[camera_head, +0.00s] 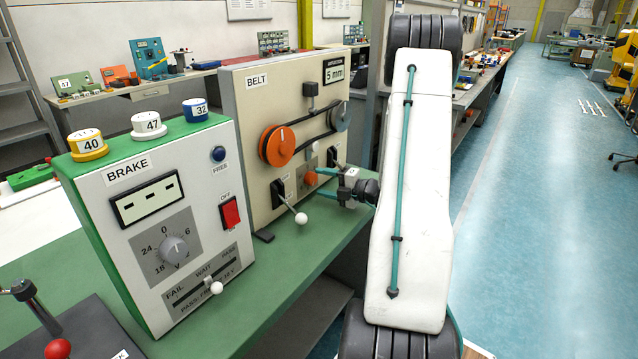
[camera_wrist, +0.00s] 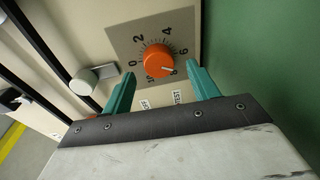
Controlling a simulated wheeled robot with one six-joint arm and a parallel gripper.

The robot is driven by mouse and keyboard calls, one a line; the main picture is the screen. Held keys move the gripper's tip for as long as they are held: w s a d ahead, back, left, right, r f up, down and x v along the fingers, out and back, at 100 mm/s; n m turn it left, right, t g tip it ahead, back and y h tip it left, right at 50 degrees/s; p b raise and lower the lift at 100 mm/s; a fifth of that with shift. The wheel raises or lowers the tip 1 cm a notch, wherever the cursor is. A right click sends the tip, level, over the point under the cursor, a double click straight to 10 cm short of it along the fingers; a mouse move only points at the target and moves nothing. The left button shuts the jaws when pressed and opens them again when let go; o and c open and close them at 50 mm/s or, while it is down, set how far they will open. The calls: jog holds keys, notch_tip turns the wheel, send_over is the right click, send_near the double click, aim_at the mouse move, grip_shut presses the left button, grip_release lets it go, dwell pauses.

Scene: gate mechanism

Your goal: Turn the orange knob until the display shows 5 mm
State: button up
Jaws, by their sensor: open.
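The knob also shows on the BELT unit in the head view (camera_head: 311,178). My gripper (camera_wrist: 162,72) is open, with one teal finger on each side of the knob. I cannot tell whether the fingers touch it. In the head view my gripper (camera_head: 326,181) reaches the knob from the right. The display (camera_head: 334,75) at the top right of the BELT unit (camera_head: 235,95) reads 5 mm.
On the BELT unit, a large orange pulley (camera_head: 277,146) and a grey pulley (camera_head: 338,116) carry a black belt. A white-tipped lever (camera_head: 300,217) sticks out below. The BRAKE unit (camera_head: 110,190) stands nearer on the green bench (camera_head: 290,262). A grey knob (camera_wrist: 84,82) is left of the dial.

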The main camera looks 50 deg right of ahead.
jog(key=v, duration=0.5)
jog(key=shift+s+d, duration=0.1)
jog(key=shift+s, duration=0.25)
dwell(0.4)
